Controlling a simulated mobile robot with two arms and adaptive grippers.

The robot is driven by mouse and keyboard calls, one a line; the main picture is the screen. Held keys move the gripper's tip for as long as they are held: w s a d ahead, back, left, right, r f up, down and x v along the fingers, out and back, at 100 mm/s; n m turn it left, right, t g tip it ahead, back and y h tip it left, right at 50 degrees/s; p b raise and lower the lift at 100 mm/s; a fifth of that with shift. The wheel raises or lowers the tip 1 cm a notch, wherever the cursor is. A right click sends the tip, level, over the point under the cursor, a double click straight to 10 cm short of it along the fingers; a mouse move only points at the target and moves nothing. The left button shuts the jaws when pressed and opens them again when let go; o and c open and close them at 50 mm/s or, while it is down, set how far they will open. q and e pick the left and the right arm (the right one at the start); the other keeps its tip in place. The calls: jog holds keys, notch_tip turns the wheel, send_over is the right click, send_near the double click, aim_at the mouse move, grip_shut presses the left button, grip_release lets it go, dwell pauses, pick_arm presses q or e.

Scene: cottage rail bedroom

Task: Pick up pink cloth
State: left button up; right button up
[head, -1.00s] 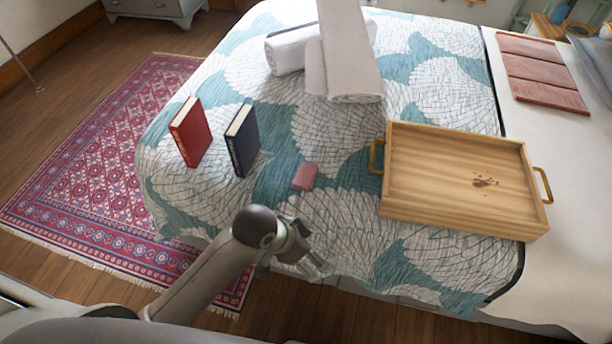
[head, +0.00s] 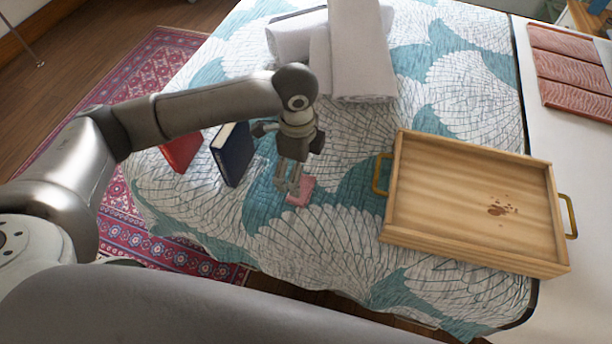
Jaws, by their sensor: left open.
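The pink cloth (head: 303,192) is a small folded piece lying on the patterned bedspread, left of the wooden tray. My left gripper (head: 288,188) is open and points down at the cloth. Its fingers cover the cloth's left part. I cannot tell whether the fingertips touch it. My right gripper is not in view.
A wooden tray (head: 450,253) with brass handles and a brown stain lies right of the cloth. A dark blue book (head: 233,158) and a red book (head: 181,152) stand to the left. White rolled towels (head: 362,50) lie behind. Folded reddish fabric (head: 570,70) lies at far right.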

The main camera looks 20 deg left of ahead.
pick_arm(q)
send_over(302, 189)
jog(key=a, duration=0.1)
notch_tip(302, 189, down, 5)
jog(key=shift+w, duration=0.15)
jog(key=shift+w+f, duration=0.15)
jog(key=shift+f, duration=1.2)
jog(key=shift+w+f, duration=0.1)
jog(key=shift+f, duration=1.25)
jog(key=c, duration=1)
